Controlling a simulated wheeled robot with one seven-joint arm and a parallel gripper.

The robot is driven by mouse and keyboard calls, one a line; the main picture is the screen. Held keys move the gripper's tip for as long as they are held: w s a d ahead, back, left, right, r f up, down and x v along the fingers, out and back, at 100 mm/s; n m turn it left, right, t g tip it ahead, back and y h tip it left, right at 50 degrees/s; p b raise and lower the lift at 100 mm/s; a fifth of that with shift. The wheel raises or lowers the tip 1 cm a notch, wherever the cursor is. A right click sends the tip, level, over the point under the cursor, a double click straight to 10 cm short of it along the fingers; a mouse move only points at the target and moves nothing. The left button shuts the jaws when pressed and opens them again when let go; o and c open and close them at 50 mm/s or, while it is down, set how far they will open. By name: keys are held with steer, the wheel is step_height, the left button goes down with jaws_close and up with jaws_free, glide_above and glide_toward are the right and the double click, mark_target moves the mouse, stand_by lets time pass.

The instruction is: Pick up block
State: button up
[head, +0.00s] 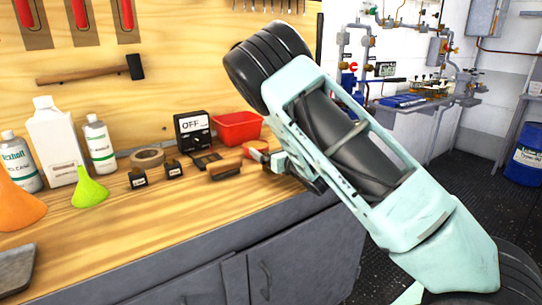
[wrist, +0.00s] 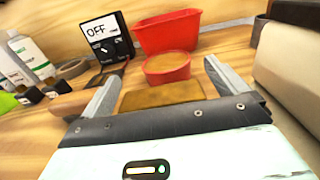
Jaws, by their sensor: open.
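A tan wooden block (wrist: 150,96) lies on the bench top in the wrist view, between and ahead of my fingers. In the head view I cannot make it out; my gripper seems to hide it. My gripper (wrist: 163,85) is open, with one grey finger on each side of the block and a gap visible. In the head view my gripper (head: 264,158) is low over the bench near its right part. Whether the fingers touch the block cannot be told.
A red round tub (wrist: 167,69) stands just beyond the block, with a red bin (head: 238,127) behind. A brown-handled item (head: 225,170) lies left of my gripper. Small black boxes (head: 174,169), a tape roll (head: 147,157) and bottles (head: 100,145) stand farther left.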

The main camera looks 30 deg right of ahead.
steer(key=c, duration=1.4)
steer(key=shift+o, duration=0.2)
steer(key=shift+r, duration=0.1)
